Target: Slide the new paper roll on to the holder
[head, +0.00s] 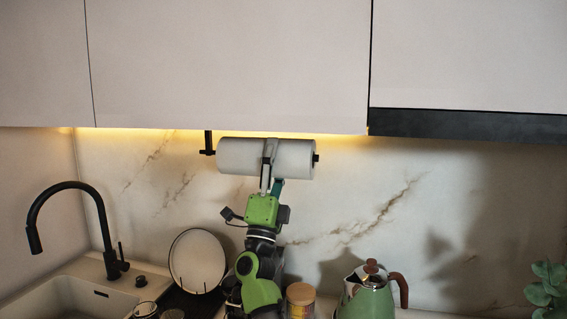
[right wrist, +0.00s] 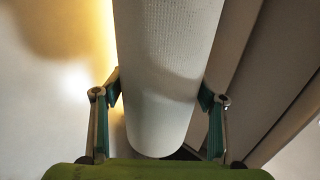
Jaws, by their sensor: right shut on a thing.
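The white paper roll (head: 237,156) lies level under the wall cabinet. The black holder (head: 208,143) hangs from the cabinet at the roll's left end, with a small gap between its bracket and the roll. A black tip shows at the roll's right end, in line with the holder's rod; the inside of the roll is hidden. My right gripper (head: 269,163) reaches up from below and is shut on the roll around its middle. In the right wrist view, its two fingers flank the roll (right wrist: 168,60). My left gripper is not in view.
Below are a black tap (head: 70,187), a sink (head: 70,300), an upright plate (head: 197,260), a jar (head: 300,298) and a green kettle (head: 368,297). A plant (head: 546,285) stands far right. The wall right of the roll is clear; the cabinet (head: 230,65) is close above.

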